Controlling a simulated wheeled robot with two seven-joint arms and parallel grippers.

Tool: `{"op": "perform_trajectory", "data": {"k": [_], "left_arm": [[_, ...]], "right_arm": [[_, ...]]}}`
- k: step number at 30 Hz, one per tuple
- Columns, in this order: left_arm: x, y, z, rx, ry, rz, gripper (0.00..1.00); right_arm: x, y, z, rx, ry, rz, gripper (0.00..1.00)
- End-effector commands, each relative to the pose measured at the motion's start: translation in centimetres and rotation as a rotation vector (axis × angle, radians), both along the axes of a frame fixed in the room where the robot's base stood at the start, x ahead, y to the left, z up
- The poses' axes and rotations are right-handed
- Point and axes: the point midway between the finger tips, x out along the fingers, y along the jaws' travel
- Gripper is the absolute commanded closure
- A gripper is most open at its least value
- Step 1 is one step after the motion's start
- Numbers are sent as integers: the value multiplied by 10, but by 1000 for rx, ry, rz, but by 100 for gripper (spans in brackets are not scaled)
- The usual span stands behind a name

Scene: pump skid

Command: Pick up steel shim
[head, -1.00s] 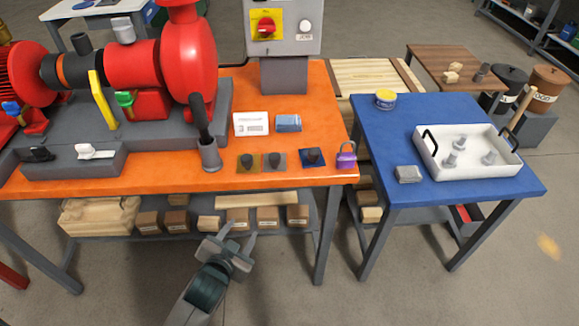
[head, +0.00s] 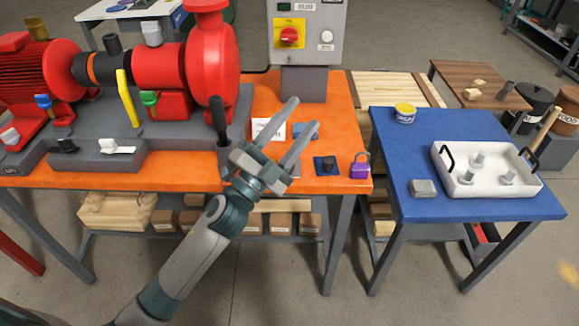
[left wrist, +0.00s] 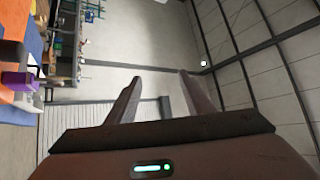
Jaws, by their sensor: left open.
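The steel shim appears to be the grey plate (head: 296,169) on the orange bench's front edge. It is mostly hidden behind my left gripper, with only a sliver showing. My left gripper (head: 301,116) is open and empty, its fingers pointing up and to the right over the orange bench, in line with a white card and a blue packet. In the left wrist view its two fingers (left wrist: 160,78) are apart with nothing between them. A blue plate with a dark knob (head: 326,166) lies just right of the shim. My right gripper is not in view.
A purple padlock (head: 360,170) stands at the bench's right corner. The red pump (head: 210,60) and a dark upright handle (head: 219,120) are at left. The grey control box (head: 307,35) stands behind.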

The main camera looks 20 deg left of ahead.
Motion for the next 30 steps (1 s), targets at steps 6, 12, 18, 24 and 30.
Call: {"op": "perform_trajectory", "data": {"k": [6, 12, 18, 24, 30], "left_arm": [[-25, -67, 61, 358, -382, -217, 53], [-48, -108, 59, 743, -642, -411, 53], [-48, -108, 23, 1176, -791, -592, 53], [-23, -59, -13, 1637, -793, -752, 53], [6, 25, -21, 2045, -641, -870, 53]], "right_arm": [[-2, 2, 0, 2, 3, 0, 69], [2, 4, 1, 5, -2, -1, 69], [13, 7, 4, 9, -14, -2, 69], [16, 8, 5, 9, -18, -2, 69], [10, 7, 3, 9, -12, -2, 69]]}}
